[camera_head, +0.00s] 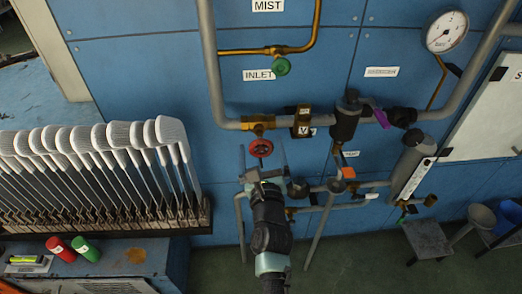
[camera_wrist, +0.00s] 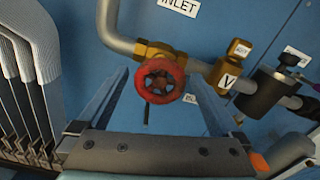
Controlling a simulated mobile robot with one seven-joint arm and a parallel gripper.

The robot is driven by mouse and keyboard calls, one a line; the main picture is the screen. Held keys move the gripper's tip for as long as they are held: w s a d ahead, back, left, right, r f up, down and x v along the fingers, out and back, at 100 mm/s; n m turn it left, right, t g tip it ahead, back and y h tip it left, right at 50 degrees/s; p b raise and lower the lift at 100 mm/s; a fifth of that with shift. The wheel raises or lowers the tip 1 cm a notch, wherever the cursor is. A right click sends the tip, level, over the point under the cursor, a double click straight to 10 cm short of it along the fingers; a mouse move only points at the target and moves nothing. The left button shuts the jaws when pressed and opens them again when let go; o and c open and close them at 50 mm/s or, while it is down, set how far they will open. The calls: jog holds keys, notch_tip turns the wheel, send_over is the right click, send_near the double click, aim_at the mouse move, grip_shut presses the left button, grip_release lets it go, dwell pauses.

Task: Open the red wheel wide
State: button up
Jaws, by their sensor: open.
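The red wheel (camera_head: 261,148) is a small spoked handwheel on a brass valve (camera_head: 259,123) in the grey pipe on the blue wall. In the wrist view the red wheel (camera_wrist: 160,81) faces me, just above the middle. My gripper (camera_head: 264,158) is just below and around the wheel in the head view. In the wrist view my gripper (camera_wrist: 155,90) is open, with one finger on each side of the wheel and gaps between. I cannot tell how far the fingertips reach past the wheel.
A brass block marked V (camera_head: 302,122) and a dark cylinder (camera_head: 345,118) are right of the wheel. A rack of white sock boards (camera_head: 120,140) stands at left. A gauge (camera_head: 446,30) is upper right.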

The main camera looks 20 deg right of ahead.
jog(key=shift+w+d, duration=0.1)
jog(key=shift+w, duration=0.25)
jog(key=c, duration=1.3)
